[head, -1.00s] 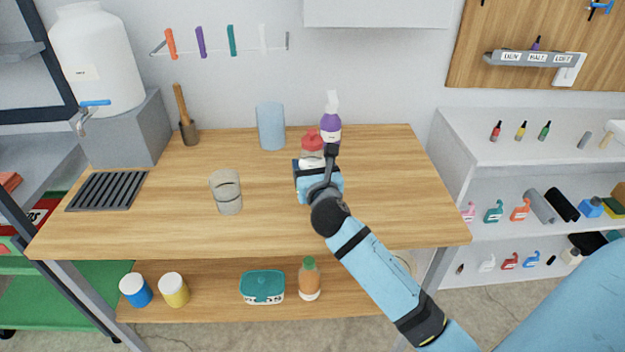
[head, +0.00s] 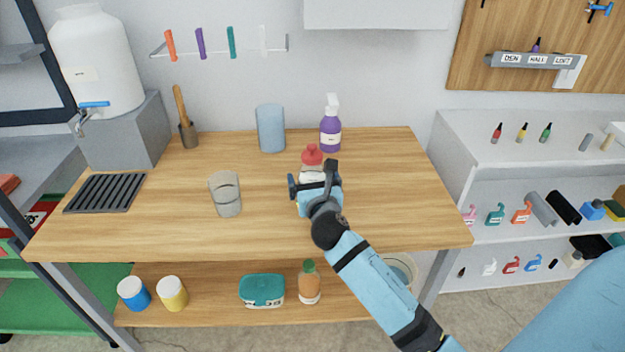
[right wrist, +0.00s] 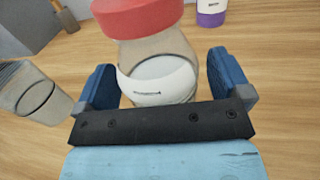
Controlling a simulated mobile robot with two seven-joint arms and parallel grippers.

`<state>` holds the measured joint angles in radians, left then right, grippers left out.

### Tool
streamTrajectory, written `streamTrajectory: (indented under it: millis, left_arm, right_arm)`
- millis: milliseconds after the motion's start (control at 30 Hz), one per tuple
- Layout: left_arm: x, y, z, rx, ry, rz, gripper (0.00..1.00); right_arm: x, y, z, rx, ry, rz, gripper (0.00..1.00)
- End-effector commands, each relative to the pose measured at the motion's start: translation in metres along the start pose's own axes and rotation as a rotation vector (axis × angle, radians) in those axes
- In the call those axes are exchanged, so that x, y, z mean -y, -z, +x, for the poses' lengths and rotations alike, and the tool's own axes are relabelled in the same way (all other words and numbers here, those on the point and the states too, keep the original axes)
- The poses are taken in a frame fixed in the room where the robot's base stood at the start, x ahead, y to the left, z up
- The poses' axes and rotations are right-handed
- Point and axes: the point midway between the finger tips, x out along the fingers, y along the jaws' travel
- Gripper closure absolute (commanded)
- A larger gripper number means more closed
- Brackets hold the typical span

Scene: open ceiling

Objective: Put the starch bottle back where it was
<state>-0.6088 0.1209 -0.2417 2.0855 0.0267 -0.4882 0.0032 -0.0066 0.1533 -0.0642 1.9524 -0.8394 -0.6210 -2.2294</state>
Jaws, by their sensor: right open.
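A clear bottle with a red cap (head: 312,155) and a white label stands on the wooden table; its label is too small to read, so I cannot confirm that it is the starch bottle. My right gripper (head: 314,180) is open around its near side. In the right wrist view, the red-capped bottle (right wrist: 158,68) is between the two blue fingers of the right gripper (right wrist: 166,82), with a narrow gap at the right finger. A purple spray bottle (head: 330,132) with a white top stands behind it. My left gripper is not in view.
A clear glass (head: 226,195) stands left of the gripper, and a blue cylinder (head: 270,128) stands at the back. A lower shelf (head: 215,300) holds jars, a teal box and an orange bottle. The table's right part is clear.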

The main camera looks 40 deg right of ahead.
Motion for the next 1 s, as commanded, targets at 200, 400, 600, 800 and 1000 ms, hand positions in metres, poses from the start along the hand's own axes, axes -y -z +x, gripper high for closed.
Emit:
streamTrajectory:
  millis: [200,400,600,800,1000]
  left_arm:
    - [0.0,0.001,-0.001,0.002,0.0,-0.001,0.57]
    - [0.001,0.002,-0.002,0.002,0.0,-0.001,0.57]
    - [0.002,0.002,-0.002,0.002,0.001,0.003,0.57]
    - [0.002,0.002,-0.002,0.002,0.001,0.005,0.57]
    - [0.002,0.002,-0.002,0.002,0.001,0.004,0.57]
  right_arm:
    - [0.0,-0.002,-0.027,-0.002,-0.001,0.0,0.04]
    - [0.0,-0.001,-0.071,-0.003,-0.001,0.001,0.04]
    - [0.0,-0.001,-0.105,-0.002,0.0,0.0,0.04]
    - [0.0,-0.002,-0.12,0.0,0.0,0.001,0.04]
    - [0.0,-0.002,-0.12,0.001,0.0,0.001,0.04]
